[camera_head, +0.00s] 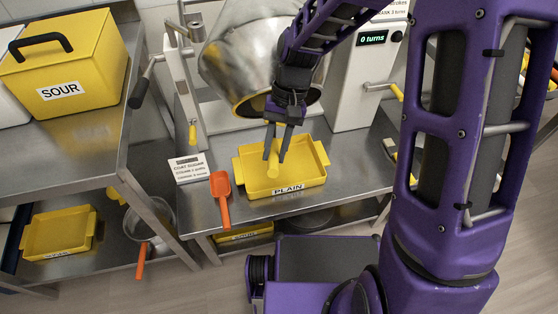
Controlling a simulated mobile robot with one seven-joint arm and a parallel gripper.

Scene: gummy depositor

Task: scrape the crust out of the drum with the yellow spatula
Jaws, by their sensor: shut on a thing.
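The metal drum (226,62) hangs tilted at the back of the steel bench, its mouth toward the front. A dull yellow-brown tint shows around the mouth; I cannot make out the crust clearly. My gripper (277,152) points down in front of the drum, above the yellow tray marked PLAIN (297,181). It is shut on a yellow thing (273,168), which looks like the yellow spatula. The spatula's lower end shows over the tray; I cannot tell whether it touches. My wrist covers part of the drum's right side.
An orange scoop (222,201) and a printed card (188,168) lie left of the tray. A white machine (353,92) showing "0 turns" stands right of the drum. A yellow SOUR box (66,62) sits on the left bench. A hand lever (143,88) stands left of the drum.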

